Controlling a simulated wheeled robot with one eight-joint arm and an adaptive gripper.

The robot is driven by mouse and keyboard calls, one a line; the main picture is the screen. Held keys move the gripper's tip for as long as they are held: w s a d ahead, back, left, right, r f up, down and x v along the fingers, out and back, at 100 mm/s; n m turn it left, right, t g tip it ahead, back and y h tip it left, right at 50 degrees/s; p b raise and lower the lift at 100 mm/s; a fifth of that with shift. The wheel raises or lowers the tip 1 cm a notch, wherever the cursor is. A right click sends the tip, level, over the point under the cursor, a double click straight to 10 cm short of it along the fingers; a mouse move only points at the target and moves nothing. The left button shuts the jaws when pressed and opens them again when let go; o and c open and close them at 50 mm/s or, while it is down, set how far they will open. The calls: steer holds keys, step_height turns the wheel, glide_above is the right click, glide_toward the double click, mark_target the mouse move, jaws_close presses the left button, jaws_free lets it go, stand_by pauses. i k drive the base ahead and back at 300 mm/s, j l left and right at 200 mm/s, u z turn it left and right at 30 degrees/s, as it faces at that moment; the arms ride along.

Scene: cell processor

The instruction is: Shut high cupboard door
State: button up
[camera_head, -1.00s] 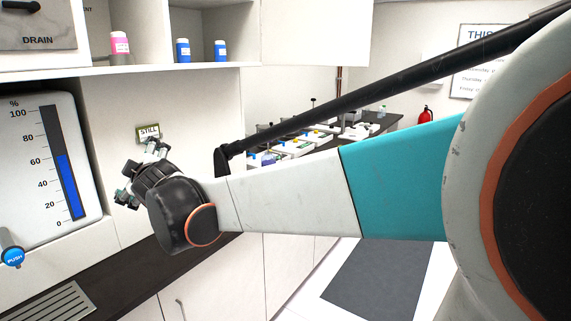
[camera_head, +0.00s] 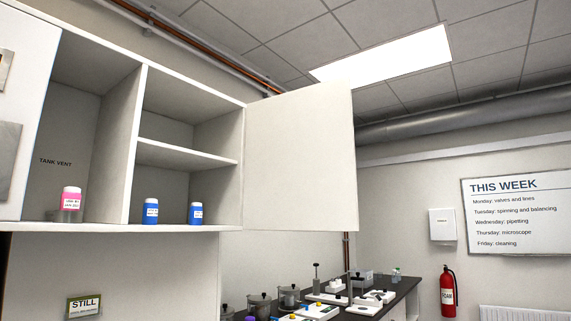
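The high cupboard door (camera_head: 298,160) is a plain white panel, standing open at the right end of the wall cupboard (camera_head: 180,228). It is hinged on the cupboard's right side and swings out to the right. The cupboard's inside is exposed, with a short shelf (camera_head: 185,154) in its right part. My gripper and arm are not in the present head view, so I cannot see where the gripper is relative to the door.
A dark bench (camera_head: 400,290) with several instruments lies beyond. A fire extinguisher (camera_head: 447,290) hangs on the far wall.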

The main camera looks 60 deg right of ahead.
mark_target(300, 170)
steer(key=l+u, duration=0.1)
steer(key=l, duration=0.5)
steer(key=l+u, duration=0.15)
steer(key=l, duration=0.45)
steer(key=k+l+u, duration=0.1)
steer(key=l, duration=0.5)
steer(key=k+l+u, duration=0.1)
steer(key=l, duration=0.5)
steer(key=k+l+u, duration=0.15)
steer(key=l, duration=0.4)
steer(key=k+l+u, duration=0.1)
steer(key=l, duration=0.5)
steer(key=k+l+u, duration=0.1)
steer(key=l, duration=0.45)
steer(key=k+l+u, duration=0.1)
steer(key=k+l, duration=0.15)
steer(key=l, duration=0.3)
